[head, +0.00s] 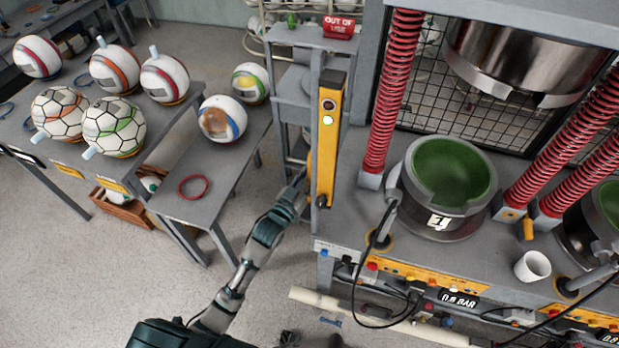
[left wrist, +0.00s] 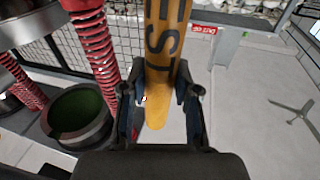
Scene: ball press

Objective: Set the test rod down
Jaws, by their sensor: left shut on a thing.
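The test rod (left wrist: 166,40), a yellow-orange rod with black lettering and a rounded end, stands lengthwise between my fingers in the left wrist view. My left gripper (left wrist: 165,93) is shut on it near the rounded end. In the head view my left gripper (head: 298,187) is beside the press frame, partly behind the yellow button panel (head: 327,140). Only an orange sliver, perhaps the rod, shows there; the rest is hidden. I cannot tell whether the rod touches anything. My right gripper is not in view.
The press table (head: 343,235) carries a green-lined pot (head: 450,172), red springs (head: 398,90) and a white cup (head: 532,266). A red sign (head: 339,27) stands behind the panel. Several balls sit on the tables at left, with a red ring (head: 193,187) on the nearer table.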

